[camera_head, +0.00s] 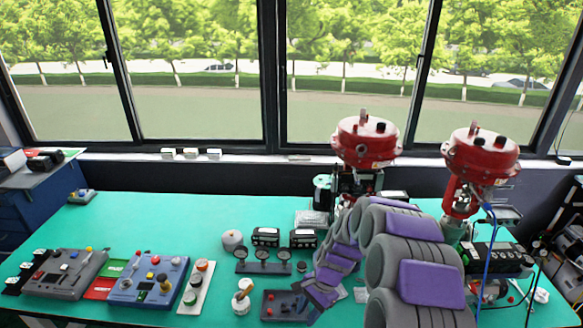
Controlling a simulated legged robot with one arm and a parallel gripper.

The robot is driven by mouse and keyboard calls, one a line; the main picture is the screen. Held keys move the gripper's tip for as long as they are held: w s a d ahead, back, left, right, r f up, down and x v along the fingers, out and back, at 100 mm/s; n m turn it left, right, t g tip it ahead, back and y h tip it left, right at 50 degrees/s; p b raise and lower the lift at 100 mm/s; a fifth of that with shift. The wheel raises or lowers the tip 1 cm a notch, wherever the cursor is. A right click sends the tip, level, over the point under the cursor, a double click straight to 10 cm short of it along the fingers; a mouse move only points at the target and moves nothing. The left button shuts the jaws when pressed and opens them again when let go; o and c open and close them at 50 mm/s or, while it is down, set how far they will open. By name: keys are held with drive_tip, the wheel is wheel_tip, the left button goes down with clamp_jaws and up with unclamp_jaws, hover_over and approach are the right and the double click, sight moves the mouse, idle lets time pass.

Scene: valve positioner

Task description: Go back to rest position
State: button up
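My arm, grey with purple pads, reaches in from the lower right of the head view and bends down toward the table. My gripper (318,298) is at its far end, low over the front middle of the green table (200,215). It is beside a small dark panel (283,304), and I cannot tell whether it touches it. The fingers are small and partly blend with the arm, so their opening cannot be made out. Two red-topped valves (366,140) (481,155) stand behind and to the right of my arm, which hides part of their lower bodies.
Control boxes, one grey (66,273) and one blue (148,281), lie at the table's left. A gauge block (263,262) and a white round-topped object (242,297) are left of my gripper. A blue cable (488,262) hangs at the right. The table's back left is mostly clear.

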drive_tip(key=s+d+r+n+h+b, duration=0.15)
drive_tip(key=s+r+n, duration=0.35)
drive_tip(key=s+r, duration=0.8)
drive_tip(key=s+d+r+n+h, duration=0.1)
drive_tip(key=s+d+r+n, duration=0.1)
drive_tip(key=s, duration=0.8)
drive_tip(key=s+d+r+n+h+b, duration=0.1)
drive_tip(key=s+d+r+n, duration=0.2)
drive_tip(key=s+d, duration=0.3)
drive_tip(key=s+r, duration=0.1)
drive_tip(key=s, duration=0.2)
drive_tip(key=shift+s+r, duration=0.15)
drive_tip(key=shift+s, duration=0.25)
drive_tip(key=shift+a, duration=0.1)
idle(0.9)
